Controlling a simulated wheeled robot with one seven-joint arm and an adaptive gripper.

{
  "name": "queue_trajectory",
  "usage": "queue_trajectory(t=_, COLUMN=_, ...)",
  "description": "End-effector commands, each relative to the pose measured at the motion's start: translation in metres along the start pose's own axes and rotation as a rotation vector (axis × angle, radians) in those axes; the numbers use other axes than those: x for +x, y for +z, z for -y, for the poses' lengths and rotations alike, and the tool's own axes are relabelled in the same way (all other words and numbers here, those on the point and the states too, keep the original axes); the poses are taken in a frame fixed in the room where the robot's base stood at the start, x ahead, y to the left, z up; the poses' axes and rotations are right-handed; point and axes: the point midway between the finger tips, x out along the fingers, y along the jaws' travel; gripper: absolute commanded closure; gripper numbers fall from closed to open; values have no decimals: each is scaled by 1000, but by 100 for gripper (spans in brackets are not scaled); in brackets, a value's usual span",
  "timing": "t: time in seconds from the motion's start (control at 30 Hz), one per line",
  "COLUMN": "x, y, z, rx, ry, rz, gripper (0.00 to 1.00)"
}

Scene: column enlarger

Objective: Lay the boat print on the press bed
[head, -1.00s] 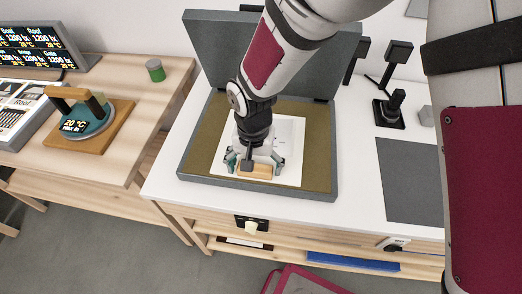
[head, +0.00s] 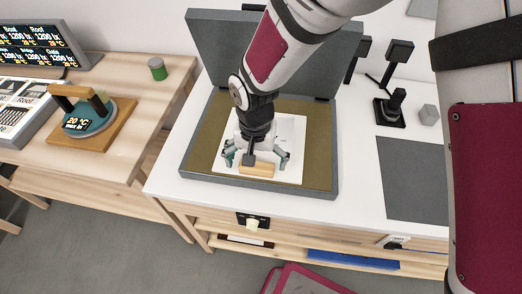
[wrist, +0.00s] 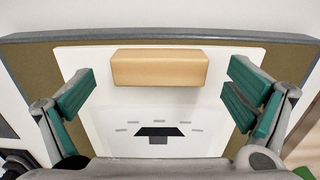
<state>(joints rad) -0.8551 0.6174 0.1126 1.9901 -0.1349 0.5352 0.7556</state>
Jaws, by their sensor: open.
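The white print (head: 289,137) lies flat on the olive bed (head: 204,158) of the open grey press. In the wrist view the print (wrist: 158,150) shows a dark boat-like shape with small grey dashes around it. A light wooden bar (head: 257,169) rests on the print near its front edge; it also shows in the wrist view (wrist: 160,68). My gripper (head: 257,158) is open over the print. Its green-padded fingers stand apart on either side of the bar, with clear gaps and no contact. My gripper hides part of the print in the head view.
The press lid (head: 215,50) stands raised behind the bed. A dark grey mat (head: 413,180) and a black stand (head: 392,105) are to the right. On the left wooden table are an iron-like tool (head: 90,118), a green can (head: 157,69) and a display (head: 30,45).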

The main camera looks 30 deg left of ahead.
Motion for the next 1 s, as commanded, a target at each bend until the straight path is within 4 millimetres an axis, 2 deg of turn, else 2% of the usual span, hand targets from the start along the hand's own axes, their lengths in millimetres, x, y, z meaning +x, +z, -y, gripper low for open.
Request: queue_trajectory(t=1.0, x=-38, y=0, z=0, rx=0, ry=0, rz=0, gripper=2)
